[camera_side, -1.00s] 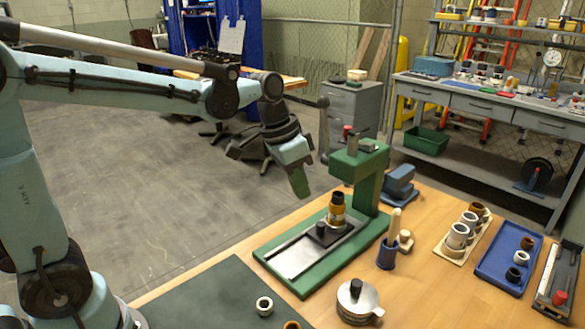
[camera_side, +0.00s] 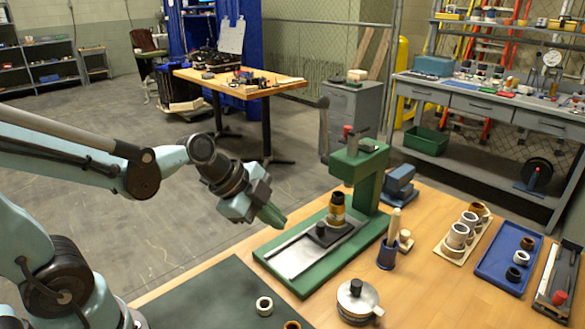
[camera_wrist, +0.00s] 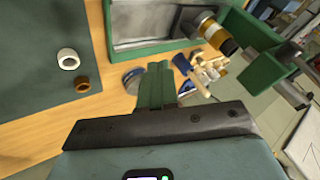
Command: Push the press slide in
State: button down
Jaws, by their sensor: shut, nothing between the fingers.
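The green press (camera_side: 367,186) stands on the wooden bench. Its base (camera_side: 291,287) reaches toward the front left. The silver press slide (camera_side: 294,260) lies along this base, with a black knob (camera_side: 320,229) on it. A brass and black cylinder (camera_side: 337,208) stands upright behind the knob, in front of the press column. My gripper (camera_side: 274,218) is shut and empty, its green fingers pointing down and right, left of the base and apart from the slide. In the wrist view the fingers (camera_wrist: 158,85) are together; the slide (camera_wrist: 145,20) shows at the top, beyond them.
A dark mat (camera_side: 215,297) with a pale ring (camera_side: 264,306) lies in front of the press. A lidded metal pot (camera_side: 357,302) and a blue cup (camera_side: 387,256) holding a wooden handle stand right of the base. A blue tray (camera_side: 507,265) lies farther right.

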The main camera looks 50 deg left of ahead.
send_near(323, 240)
jog(key=shift+s+d+f, duration=0.3)
jog(key=shift+f, duration=0.25)
jog(key=shift+s+d+f, duration=0.3)
jog(key=shift+d+f, duration=0.05)
jog(key=shift+f, duration=0.2)
jog(key=shift+s+d+f, duration=0.3)
jog(key=shift+f, duration=0.25)
jog(key=shift+w+a, duration=0.2)
jog(key=shift+w, duration=0.8)
jog(key=shift+w+a, duration=0.25)
jog(key=shift+w, duration=0.75)
jog(key=shift+w, duration=2.3)
